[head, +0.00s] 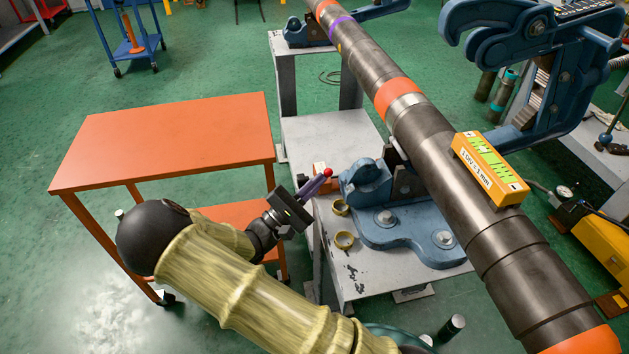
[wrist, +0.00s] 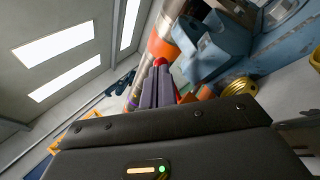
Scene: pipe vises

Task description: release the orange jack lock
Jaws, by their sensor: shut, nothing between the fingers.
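My gripper (head: 318,183) has purple fingers with red tips. It is shut and empty, pointing toward the blue vise base at the table's left edge. In the wrist view the closed fingers (wrist: 156,84) stand side by side. A small orange part (head: 320,168) shows just behind the fingertips, left of the blue vise base (head: 405,230); it may be the orange jack lock. Orange also shows right of the fingers in the wrist view (wrist: 198,94). The fingers partly hide it, and I cannot tell whether they touch it.
A long dark pipe (head: 425,130) with orange bands rests across the vises. A yellow level (head: 490,168) sits on it. An orange table (head: 170,140) with a clear top stands left. A blue clamp arm (head: 530,35) rises at right.

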